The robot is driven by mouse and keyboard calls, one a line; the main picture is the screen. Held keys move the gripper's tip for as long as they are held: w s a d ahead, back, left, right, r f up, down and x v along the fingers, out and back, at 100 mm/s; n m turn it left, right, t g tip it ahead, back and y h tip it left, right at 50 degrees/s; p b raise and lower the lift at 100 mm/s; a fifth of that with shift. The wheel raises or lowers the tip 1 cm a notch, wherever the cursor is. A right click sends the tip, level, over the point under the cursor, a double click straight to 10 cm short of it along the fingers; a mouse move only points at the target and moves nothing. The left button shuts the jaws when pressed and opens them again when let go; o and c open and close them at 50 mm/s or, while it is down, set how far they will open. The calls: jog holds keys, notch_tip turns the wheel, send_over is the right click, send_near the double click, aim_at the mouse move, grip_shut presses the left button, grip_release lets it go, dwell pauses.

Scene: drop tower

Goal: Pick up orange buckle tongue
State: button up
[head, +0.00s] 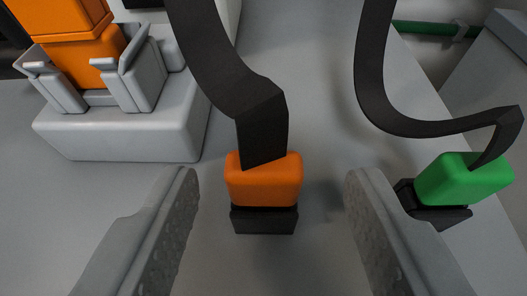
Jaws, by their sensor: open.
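The orange buckle tongue (263,180) is a rounded orange block with a dark lower end, attached to a black strap (262,125) that comes down from above. It shows at the middle of the head view. My gripper (268,185) is open, with one grey finger on each side of the orange tongue. Gaps show between the tongue and both fingers, so neither appears to touch it. How far the tongue lies in depth from the fingertips is hard to tell.
A green buckle tongue (464,180) on a black strap (375,90) hangs just right of my right finger. At the upper left, an orange block (88,62) sits between grey clips on a light grey base (130,135). A green pipe (428,29) runs at the upper right.

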aim_at(264, 193)
jog(key=shift+x, duration=2.4)
jog(key=shift+a, duration=0.15)
jog(key=c, duration=0.9)
